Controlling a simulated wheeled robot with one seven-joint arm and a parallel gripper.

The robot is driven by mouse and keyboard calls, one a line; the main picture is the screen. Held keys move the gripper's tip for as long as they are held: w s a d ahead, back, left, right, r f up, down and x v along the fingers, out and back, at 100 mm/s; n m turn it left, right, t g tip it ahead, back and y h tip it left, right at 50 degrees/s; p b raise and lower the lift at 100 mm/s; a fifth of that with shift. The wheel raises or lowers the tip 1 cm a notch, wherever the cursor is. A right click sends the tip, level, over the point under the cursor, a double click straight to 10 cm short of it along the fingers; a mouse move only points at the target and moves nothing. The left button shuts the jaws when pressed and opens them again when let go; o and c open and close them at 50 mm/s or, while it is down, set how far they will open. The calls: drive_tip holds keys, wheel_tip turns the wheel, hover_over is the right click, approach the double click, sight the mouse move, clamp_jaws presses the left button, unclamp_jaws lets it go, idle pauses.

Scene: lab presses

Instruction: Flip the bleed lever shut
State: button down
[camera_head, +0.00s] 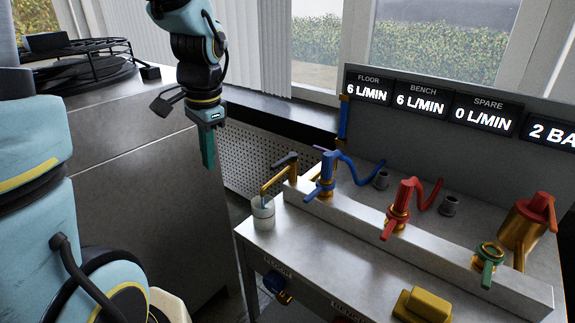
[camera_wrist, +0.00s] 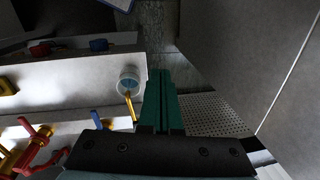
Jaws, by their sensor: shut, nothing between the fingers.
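A dark lever (camera_head: 286,160) sits on the brass bleed spout (camera_head: 271,182) at the left end of the manifold; I take it for the bleed lever. The spout slopes down to a white cup (camera_head: 263,210), which shows bluish liquid in the wrist view (camera_wrist: 129,83). The spout (camera_wrist: 130,107) also shows there, but the lever is not clear, with my gripper covering that area. My gripper (camera_head: 208,164) is shut and empty, fingers pointing down, left of the cup and above it, apart from the lever. Its green fingers (camera_wrist: 159,90) lie together in the wrist view.
The metal manifold (camera_head: 355,217) carries blue (camera_head: 326,172), red (camera_head: 397,205) and green (camera_head: 488,262) valves. A display panel (camera_head: 460,110) stands behind. A yellow block (camera_head: 423,306) lies at the bench front. A grey cabinet (camera_head: 150,200) stands left, with a gap before the bench.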

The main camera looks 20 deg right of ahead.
sight(284, 162)
drive_tip(key=s+d+r+m+t+b, duration=0.1)
drive_tip(key=s+d+m, duration=0.2)
drive_tip(key=d+m, duration=0.5)
drive_tip(key=s+d+r+m+t+y+b, duration=0.1)
drive_tip(key=s+d+r+m+b, duration=0.1)
drive_tip(key=d+m, duration=0.7)
drive_tip(key=s+d, duration=0.1)
drive_tip(key=d, duration=0.3)
drive_tip(key=shift+d+t, duration=0.4)
drive_tip(key=shift+r, duration=0.1)
drive_tip(key=shift+w+a+f+p, duration=0.3)
drive_tip(key=shift+w+a+f, duration=0.3)
drive_tip(key=shift+w+f, duration=0.75)
drive_tip(key=shift+w+a+f+p, duration=0.3)
drive_tip(key=shift+w+a+f, duration=0.5)
drive_tip(key=shift+f, duration=0.95)
drive_tip(key=shift+w+a+f+p, duration=0.3)
drive_tip(key=shift+w+a+f, duration=0.1)
drive_tip(key=shift+w+f, duration=1.05)
drive_tip(key=shift+s+f, duration=0.1)
drive_tip(key=shift+s, duration=0.05)
